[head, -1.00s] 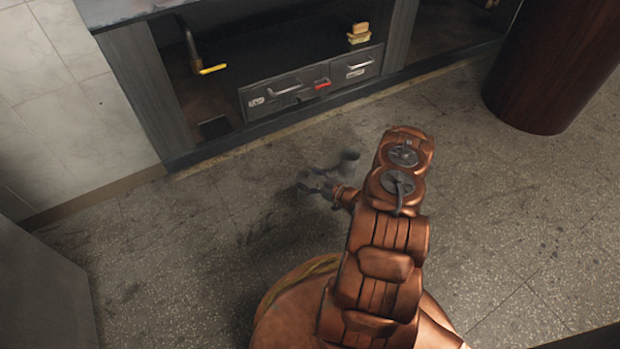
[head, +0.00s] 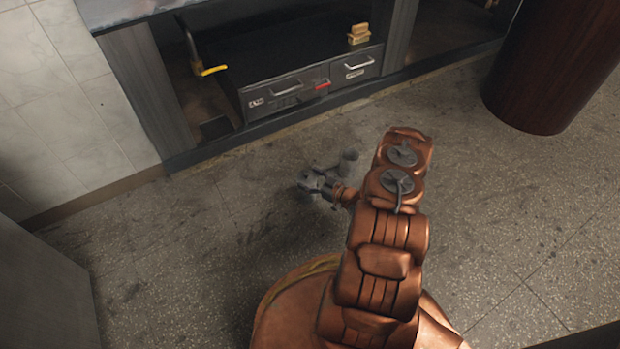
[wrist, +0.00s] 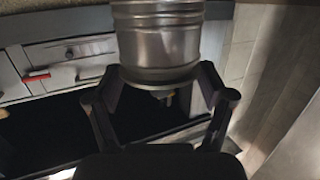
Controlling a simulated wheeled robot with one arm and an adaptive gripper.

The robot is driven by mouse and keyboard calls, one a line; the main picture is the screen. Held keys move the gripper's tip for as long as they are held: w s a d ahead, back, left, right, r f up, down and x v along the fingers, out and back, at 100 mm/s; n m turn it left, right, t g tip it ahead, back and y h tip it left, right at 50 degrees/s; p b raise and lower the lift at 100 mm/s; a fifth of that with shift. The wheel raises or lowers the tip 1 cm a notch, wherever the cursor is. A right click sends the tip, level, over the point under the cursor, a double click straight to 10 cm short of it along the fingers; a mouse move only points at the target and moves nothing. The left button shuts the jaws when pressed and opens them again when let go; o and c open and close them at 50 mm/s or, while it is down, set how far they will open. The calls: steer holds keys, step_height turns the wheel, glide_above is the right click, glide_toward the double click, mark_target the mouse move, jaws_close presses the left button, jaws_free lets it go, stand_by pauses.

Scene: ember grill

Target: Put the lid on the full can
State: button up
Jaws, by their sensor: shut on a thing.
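My gripper (wrist: 162,72) is shut on the lid (wrist: 160,80), a wide metal disc with a small dark knob. The wrist view is upside down. A ribbed metal can (wrist: 158,38) lines up with the lid, on its floor side. The lid lies against or very close to the can's end; I cannot tell if it is fully seated. In the head view, my gripper (head: 316,184) is low over the floor and hides most of this can. A second grey can (head: 349,163) stands on the floor just to its right. I cannot see into either can.
A grill counter with drawers (head: 300,92) stands behind, with a yellow-tipped handle (head: 212,70) and yellow blocks (head: 358,33). A dark round column (head: 550,75) is at the right. A grey cabinet (head: 40,290) is at the lower left. The floor around is clear.

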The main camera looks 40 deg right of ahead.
stand_by(0.3)
steer(key=o, duration=0.8)
steer(key=shift+r+p, duration=2.7)
steer(key=shift+r, duration=0.8)
jaws_close()
steer(key=shift+f, duration=2.05)
